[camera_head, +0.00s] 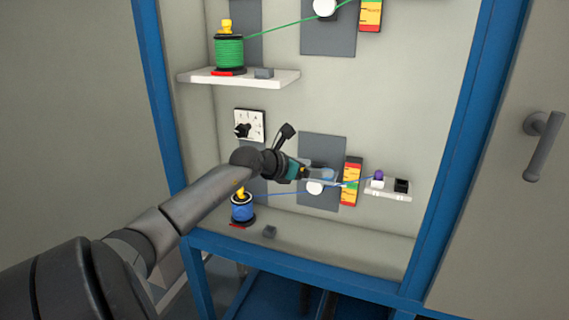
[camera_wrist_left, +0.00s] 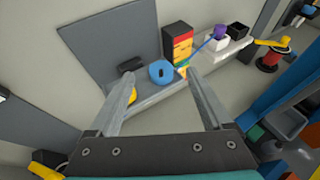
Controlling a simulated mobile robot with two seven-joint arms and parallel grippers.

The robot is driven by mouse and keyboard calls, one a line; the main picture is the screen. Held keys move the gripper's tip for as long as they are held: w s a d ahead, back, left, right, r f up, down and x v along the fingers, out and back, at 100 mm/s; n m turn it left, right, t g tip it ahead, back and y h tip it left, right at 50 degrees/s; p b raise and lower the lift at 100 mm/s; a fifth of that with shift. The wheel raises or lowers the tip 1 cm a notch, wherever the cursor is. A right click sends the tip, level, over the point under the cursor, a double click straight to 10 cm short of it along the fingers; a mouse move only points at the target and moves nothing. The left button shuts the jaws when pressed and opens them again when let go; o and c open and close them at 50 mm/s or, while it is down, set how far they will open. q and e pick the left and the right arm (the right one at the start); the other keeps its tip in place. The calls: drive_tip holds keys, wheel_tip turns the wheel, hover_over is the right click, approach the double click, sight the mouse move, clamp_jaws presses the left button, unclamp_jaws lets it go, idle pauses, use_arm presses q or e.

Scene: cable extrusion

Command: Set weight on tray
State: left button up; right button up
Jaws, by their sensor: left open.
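My left gripper (camera_head: 333,179) is in front of the lower grey panel, just left of the red, yellow and green block. In the left wrist view its two fingers (camera_wrist_left: 160,77) are spread, and a round blue piece shows beyond the gap; nothing is clearly held. A small white tray (camera_head: 392,195) is on the back wall, right of the gripper. It carries a purple piece (camera_head: 378,175) and a black box (camera_head: 401,186); the tray also shows in the left wrist view (camera_wrist_left: 222,53). I cannot tell which piece is the weight. My right gripper is not in view.
A red, yellow and green block (camera_head: 352,181) stands between gripper and tray. A white shelf (camera_head: 240,80) holds a green spool (camera_head: 229,51). Blue posts (camera_head: 466,140) frame the cabinet.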

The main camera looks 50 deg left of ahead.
use_arm(q)
drive_tip(key=p+v, duration=0.1)
drive_tip(key=v, duration=0.9)
drive_tip(key=shift+s+p, duration=0.35)
drive_tip(key=shift+s, duration=0.05)
drive_tip(key=shift+r, duration=0.15)
drive_tip(key=s+d+r+p, duration=0.1)
drive_tip(key=s+d+p, duration=0.2)
drive_tip(key=s+p, duration=0.1)
drive_tip(key=shift+s+p, duration=0.35)
drive_tip(key=shift+s, duration=0.3)
idle(0.3)
